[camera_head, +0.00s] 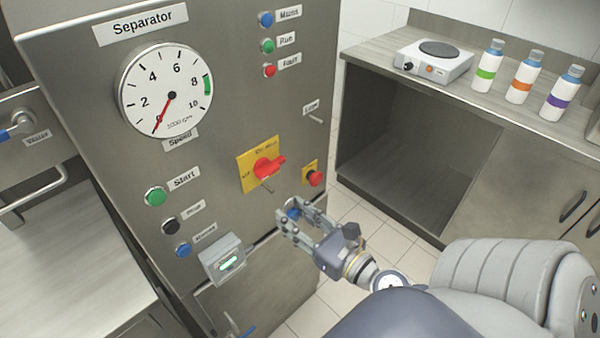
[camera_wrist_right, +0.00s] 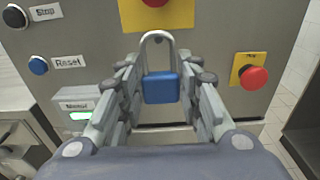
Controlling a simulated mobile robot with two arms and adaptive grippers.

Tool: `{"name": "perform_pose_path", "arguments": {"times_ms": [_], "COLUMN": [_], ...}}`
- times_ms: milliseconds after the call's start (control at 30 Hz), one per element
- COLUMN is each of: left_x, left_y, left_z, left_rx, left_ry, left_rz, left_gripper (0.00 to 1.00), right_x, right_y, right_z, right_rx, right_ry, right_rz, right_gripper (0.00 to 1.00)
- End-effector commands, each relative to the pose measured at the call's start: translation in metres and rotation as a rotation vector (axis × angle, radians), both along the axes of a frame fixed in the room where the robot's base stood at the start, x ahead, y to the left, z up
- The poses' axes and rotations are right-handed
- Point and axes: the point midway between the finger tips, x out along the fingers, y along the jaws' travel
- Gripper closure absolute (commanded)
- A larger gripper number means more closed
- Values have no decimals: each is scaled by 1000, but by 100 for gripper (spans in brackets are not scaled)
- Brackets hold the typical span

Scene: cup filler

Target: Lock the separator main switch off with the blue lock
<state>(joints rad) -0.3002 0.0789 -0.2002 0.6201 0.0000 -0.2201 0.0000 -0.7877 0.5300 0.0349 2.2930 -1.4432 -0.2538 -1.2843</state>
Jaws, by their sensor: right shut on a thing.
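The separator main switch (camera_head: 266,167) is a red rotary handle on a yellow plate on the steel panel. The yellow plate's lower edge also shows in the right wrist view (camera_wrist_right: 156,14). My right gripper (camera_head: 290,213) is in front of the panel, just below the switch. It is shut on the blue lock (camera_wrist_right: 161,88), whose body sits between the fingertips. The lock's silver shackle points up toward the switch plate and looks apart from the switch handle. In the head view the lock is mostly hidden by the fingers. My left gripper is not in view.
A red emergency button (camera_head: 316,179) on a yellow plate is right of the switch. A small grey box with a green display (camera_head: 223,259) is on the panel at lower left. A counter (camera_head: 400,75) with a hotplate and bottles stands at right.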

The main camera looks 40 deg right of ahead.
Motion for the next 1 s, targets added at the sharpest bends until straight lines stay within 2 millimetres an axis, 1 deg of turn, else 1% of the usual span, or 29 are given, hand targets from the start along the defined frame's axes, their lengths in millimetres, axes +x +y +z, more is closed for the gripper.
{"name": "perform_pose_path", "arguments": {"times_ms": [33, 433, 1000], "left_x": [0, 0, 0], "left_y": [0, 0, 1], "left_z": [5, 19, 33], "left_rx": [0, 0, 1], "left_ry": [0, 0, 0], "left_rz": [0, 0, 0], "left_gripper": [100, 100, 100], "right_x": [4, 28, 61], "right_y": [0, 2, 5], "right_z": [3, 0, -5], "right_rx": [-1, -1, 0], "right_ry": [-3, -1, -1], "right_rz": [0, 1, 0], "right_gripper": [94, 94, 94]}}
